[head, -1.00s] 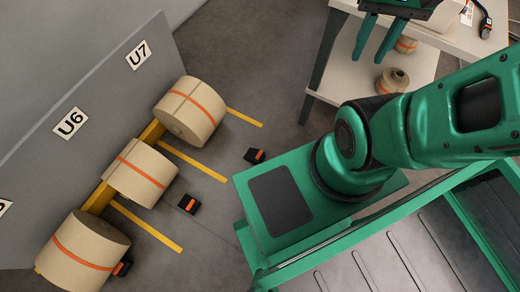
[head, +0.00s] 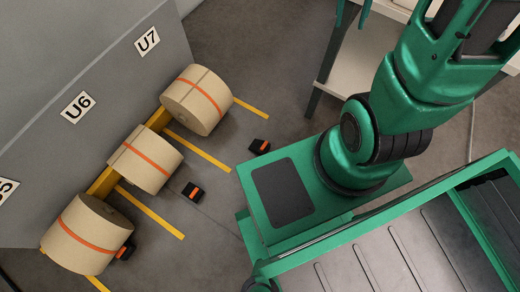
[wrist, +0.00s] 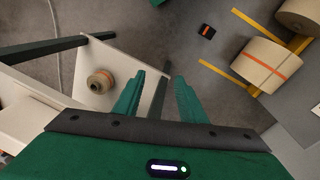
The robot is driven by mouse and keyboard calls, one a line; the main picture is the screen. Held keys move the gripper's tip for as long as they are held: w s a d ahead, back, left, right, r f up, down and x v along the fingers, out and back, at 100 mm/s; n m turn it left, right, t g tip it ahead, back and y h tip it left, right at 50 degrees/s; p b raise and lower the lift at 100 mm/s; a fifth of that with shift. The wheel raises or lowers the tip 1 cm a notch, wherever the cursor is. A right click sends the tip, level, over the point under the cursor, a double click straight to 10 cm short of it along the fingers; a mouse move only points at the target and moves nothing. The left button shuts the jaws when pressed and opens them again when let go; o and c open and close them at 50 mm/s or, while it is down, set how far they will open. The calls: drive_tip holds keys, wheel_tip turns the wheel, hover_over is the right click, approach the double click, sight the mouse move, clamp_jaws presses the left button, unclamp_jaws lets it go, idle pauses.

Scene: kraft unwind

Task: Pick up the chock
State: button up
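Three black chocks with orange tops lie on the floor in the head view. One chock (head: 259,146) is beside the green base, a second chock (head: 192,191) is in front of the middle roll, and a third chock (head: 125,251) is against the nearest roll, partly hidden. The wrist view shows one chock (wrist: 207,31) on open floor, beyond my fingers and to their right; I cannot tell which one. My gripper (wrist: 158,93) is open and empty, its two green fingers apart, well away from the chock. In the head view it is mostly out of frame at the top.
Kraft rolls (head: 145,160) with orange bands stand along a grey wall (head: 60,130) marked U6 and U7. Yellow lines (head: 151,212) mark the floor. A white table (head: 350,60) with a lower shelf stands at the top; a small roll (wrist: 100,82) is on it.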

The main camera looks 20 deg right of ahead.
drive_tip(key=w+a+f, duration=0.2)
drive_tip(key=w+f, duration=1.2)
drive_tip(key=f, duration=0.3)
drive_tip(key=w+a+f+m, duration=0.1)
drive_tip(key=w+a+f, duration=0.15)
drive_tip(key=f, duration=0.65)
drive_tip(key=w+a+f, duration=0.2)
drive_tip(key=a+f, duration=0.1)
drive_tip(key=f, duration=0.6)
drive_tip(key=m+y, duration=0.2)
drive_tip(key=m, duration=0.1)
hover_over(264, 146)
drive_tip(key=shift+t, duration=0.3)
wheel_tip(264, 146, down, 39)
drive_tip(key=shift+w+d+r, duration=0.1)
drive_tip(key=shift+w, duration=0.05)
drive_tip(key=shift+f, duration=3.1)
